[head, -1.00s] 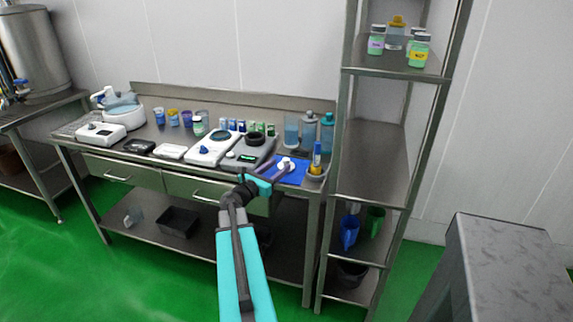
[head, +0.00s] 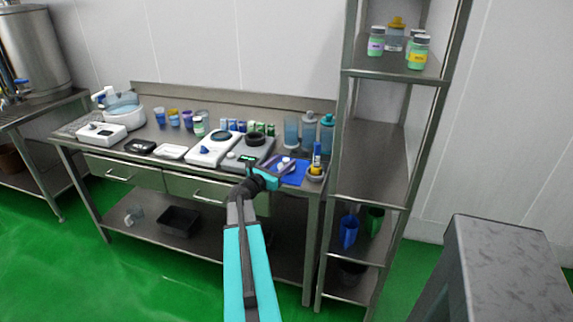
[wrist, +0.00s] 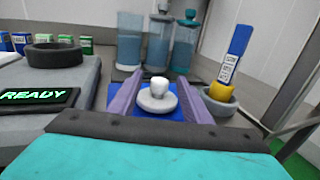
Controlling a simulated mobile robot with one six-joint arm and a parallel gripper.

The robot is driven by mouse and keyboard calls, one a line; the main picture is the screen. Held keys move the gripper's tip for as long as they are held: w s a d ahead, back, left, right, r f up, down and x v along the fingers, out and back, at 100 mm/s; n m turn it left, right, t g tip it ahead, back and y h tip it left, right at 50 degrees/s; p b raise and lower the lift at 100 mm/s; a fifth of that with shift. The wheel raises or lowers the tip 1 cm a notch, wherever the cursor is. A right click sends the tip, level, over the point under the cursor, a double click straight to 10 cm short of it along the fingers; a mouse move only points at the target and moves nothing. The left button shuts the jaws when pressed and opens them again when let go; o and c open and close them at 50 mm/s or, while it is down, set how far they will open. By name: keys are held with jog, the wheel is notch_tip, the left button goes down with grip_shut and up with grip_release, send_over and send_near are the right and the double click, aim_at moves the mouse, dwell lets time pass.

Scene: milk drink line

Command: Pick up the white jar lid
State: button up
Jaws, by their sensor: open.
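The white jar lid (wrist: 157,102), a round disc with an upright knob, sits on a blue mat (wrist: 172,114). In the wrist view it appears between the two purple fingers of my gripper (wrist: 160,76). The gripper is open, with a gap on both sides of the lid. I cannot tell whether the fingers are level with the lid or above it. In the head view my gripper (head: 284,168) is over the blue mat (head: 297,178) and partly hides the lid.
A small bowl (wrist: 220,104) holding a yellow and blue item stands close right of the mat. Several tall clear containers (wrist: 130,40) stand behind. A grey device with a READY display (wrist: 37,96) and dark ring (wrist: 54,54) is at left. A shelf rack (head: 372,190) stands right of the table.

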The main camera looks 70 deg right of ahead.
aim_at(286, 159)
jog(key=shift+x, duration=1.2)
grip_shut()
jog(key=shift+r, duration=0.2)
jog(key=shift+r, duration=1.4)
jog(key=w+r+b+v, duration=0.1)
jog(key=v, duration=0.7)
jog(key=w+b+v, duration=0.1)
jog(key=b+v, duration=0.1)
jog(key=v, duration=0.6)
jog(key=shift+w+d+r, duration=0.2)
jog(key=shift+d+r, duration=0.1)
jog(key=shift+r, duration=0.1)
